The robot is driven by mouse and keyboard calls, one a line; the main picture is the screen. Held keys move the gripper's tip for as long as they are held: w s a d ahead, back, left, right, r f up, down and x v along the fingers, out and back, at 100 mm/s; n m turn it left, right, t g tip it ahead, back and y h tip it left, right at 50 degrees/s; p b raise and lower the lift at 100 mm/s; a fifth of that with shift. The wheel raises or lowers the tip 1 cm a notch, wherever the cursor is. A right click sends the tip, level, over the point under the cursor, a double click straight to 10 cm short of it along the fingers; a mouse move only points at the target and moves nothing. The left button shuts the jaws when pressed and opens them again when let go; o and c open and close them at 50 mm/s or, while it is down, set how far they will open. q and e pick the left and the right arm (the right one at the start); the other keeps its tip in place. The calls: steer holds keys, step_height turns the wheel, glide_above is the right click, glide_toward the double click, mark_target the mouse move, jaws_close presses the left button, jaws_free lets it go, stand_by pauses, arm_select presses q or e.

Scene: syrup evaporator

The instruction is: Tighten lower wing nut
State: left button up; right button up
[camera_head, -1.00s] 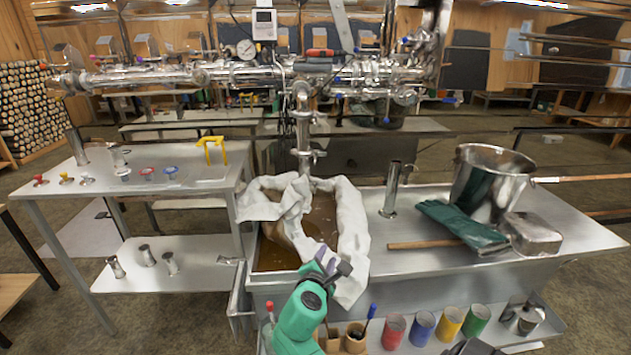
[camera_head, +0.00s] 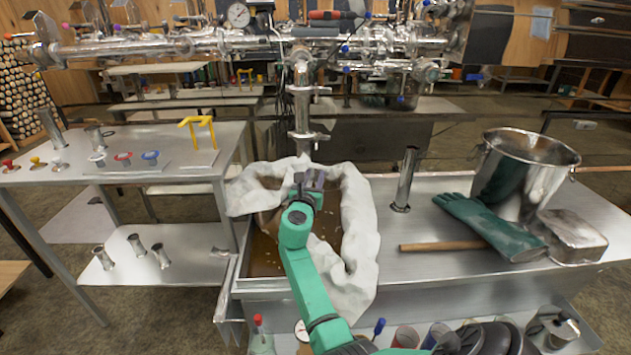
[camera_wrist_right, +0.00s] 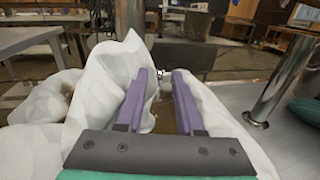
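A vertical steel pipe (camera_head: 302,108) hangs from the long pipe assembly and carries two clamps. The lower clamp (camera_head: 303,136) has a small part sticking out to its right, which looks like the lower wing nut (camera_head: 324,137). My right gripper (camera_head: 311,180) is below and in front of this clamp, over the cloth-draped pan, and not touching the clamp. In the right wrist view its purple fingers (camera_wrist_right: 162,72) are apart with nothing held between them. A tiny shiny part shows beyond the fingertips, too small to identify. My left gripper is not in view.
White cloth (camera_head: 357,225) drapes the pan of brown liquid (camera_head: 265,255) below the pipe. An upright steel tube (camera_head: 405,180), green gloves (camera_head: 490,226), a bucket (camera_head: 522,175) and a wooden handle (camera_head: 445,246) are on the right. A side table (camera_head: 90,180) is at left.

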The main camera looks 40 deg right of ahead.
steer(key=shift+w+d+f, duration=0.1)
steer(key=shift+w+d, duration=0.35)
steer(key=shift+d, duration=0.15)
steer(key=shift+w+d+b, duration=0.15)
steer(key=shift+d+b, duration=0.05)
steer(key=shift+b, duration=0.1)
steer(key=shift+r, duration=0.25)
jaws_close()
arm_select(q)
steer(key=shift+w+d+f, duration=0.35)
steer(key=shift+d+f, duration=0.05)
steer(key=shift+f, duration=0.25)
